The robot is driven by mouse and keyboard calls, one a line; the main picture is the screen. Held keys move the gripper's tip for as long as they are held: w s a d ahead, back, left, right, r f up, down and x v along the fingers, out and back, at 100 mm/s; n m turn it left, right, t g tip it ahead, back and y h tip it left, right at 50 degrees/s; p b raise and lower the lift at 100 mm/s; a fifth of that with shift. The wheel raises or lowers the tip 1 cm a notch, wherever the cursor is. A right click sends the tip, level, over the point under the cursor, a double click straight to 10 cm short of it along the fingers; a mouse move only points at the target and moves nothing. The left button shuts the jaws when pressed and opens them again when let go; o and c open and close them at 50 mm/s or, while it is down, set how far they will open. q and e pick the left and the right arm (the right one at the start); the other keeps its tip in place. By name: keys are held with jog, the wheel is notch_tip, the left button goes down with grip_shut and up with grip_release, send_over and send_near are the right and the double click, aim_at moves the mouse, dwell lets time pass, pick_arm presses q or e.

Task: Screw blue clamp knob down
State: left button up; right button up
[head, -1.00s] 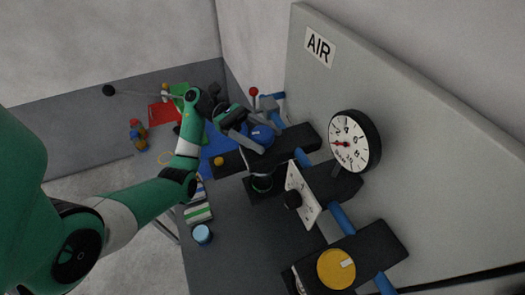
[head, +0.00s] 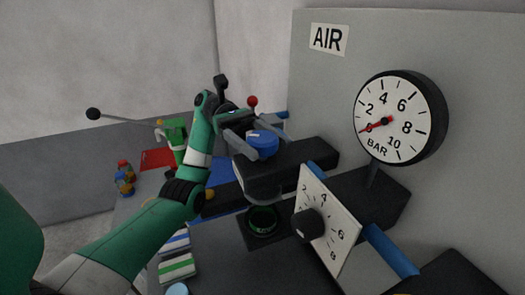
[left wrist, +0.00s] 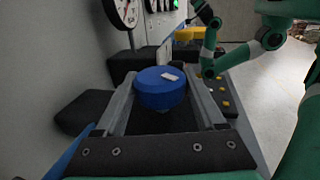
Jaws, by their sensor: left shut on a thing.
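The blue clamp knob (head: 263,146) is a round cap with a white mark. It sits on top of a black block (head: 300,153) beside the grey panel. My left gripper (head: 250,139) is shut on the knob from the left side in the head view. In the left wrist view the blue knob (left wrist: 160,92) is between the two long grey fingers (left wrist: 162,101), with its white mark up. Below the block, a dark cylinder stands above a base with a green ring (head: 262,220). The knob's screw is hidden. My right arm shows in the left wrist view; its fingers are too small to read.
A round pressure gauge (head: 400,117) sticks out on the right, its red needle at the low end. A white dial plate (head: 325,225) with a black knob stands in front, with a blue pipe (head: 390,250) behind it. A red-ball lever (head: 253,102) is behind the gripper.

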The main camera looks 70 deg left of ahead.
aim_at(263, 137)
pick_arm(q)
jog(key=shift+r, duration=0.1)
jog(key=o, duration=1.3)
jog(key=shift+o, duration=0.2)
notch_tip(263, 137, up, 4)
jog(key=shift+f+p, duration=0.15)
jog(key=shift+p, duration=0.75)
jog(key=s+d+r+p, duration=0.2)
jog(key=s+d+r, duration=0.7)
jog(key=d, duration=0.1)
jog(key=shift+d+r, duration=0.15)
jog(key=shift+d, duration=0.25)
